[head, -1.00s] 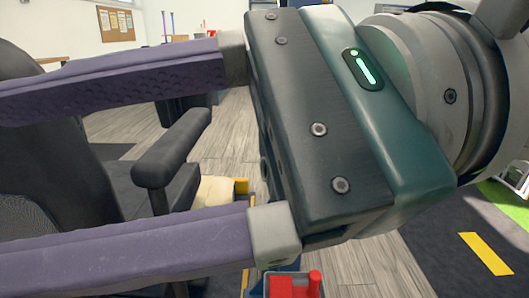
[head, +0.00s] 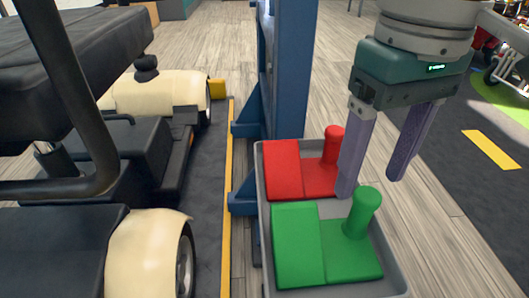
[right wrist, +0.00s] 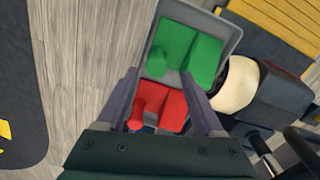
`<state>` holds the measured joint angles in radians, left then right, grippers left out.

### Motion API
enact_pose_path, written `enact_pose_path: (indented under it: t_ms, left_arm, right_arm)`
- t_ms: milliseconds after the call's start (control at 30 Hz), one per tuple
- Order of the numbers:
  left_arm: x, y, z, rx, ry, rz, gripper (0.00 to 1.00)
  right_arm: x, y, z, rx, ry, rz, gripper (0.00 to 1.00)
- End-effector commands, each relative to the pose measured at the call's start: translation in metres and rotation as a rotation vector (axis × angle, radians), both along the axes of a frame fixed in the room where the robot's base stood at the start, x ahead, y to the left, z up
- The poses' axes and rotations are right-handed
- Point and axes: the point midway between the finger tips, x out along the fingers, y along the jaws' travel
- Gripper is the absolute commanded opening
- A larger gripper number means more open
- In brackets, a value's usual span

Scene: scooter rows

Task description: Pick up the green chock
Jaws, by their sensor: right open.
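The green chock (head: 298,245), a wedge block with an upright round knob, sits in a grey tray (head: 399,275) in the head view. It also shows in the right wrist view (right wrist: 178,48), farther out than the fingertips. My right gripper (head: 370,188) is open and empty, pointing down. Its fingers hang over the tray's right side, behind and above the green chock's knob, and appear apart from it. In the right wrist view the gripper's fingers (right wrist: 164,98) frame the red chock (right wrist: 168,108). My left gripper is not in view.
The red chock (head: 284,168) sits behind the green one in the same tray. A blue post (head: 288,70) rises behind the tray. A scooter with cream fenders (head: 145,250) stands at left beside a yellow edge strip (head: 228,190). Open floor (head: 450,235) lies at right.

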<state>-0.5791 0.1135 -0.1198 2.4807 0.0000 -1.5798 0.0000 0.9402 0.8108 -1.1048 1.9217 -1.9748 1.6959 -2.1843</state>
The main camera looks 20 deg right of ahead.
Motion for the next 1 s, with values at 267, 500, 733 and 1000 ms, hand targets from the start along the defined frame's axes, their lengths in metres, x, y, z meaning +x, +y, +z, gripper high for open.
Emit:
enact_pose_path:
  t_ms: [267, 500, 733, 1000]
  left_arm:
    - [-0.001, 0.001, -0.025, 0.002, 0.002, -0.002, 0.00]
    - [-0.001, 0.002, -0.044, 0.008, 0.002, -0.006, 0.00]
    - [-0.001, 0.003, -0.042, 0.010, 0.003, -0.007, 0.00]
    - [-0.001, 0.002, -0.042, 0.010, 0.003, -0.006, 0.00]
  right_arm:
    - [-0.002, -0.004, -0.036, 0.002, 0.003, -0.001, 0.69]
    - [-0.003, -0.006, -0.065, 0.004, 0.001, -0.001, 0.69]
    - [-0.002, -0.006, -0.063, 0.004, 0.000, -0.001, 0.66]
    - [-0.002, -0.006, -0.063, 0.004, 0.000, -0.001, 0.35]
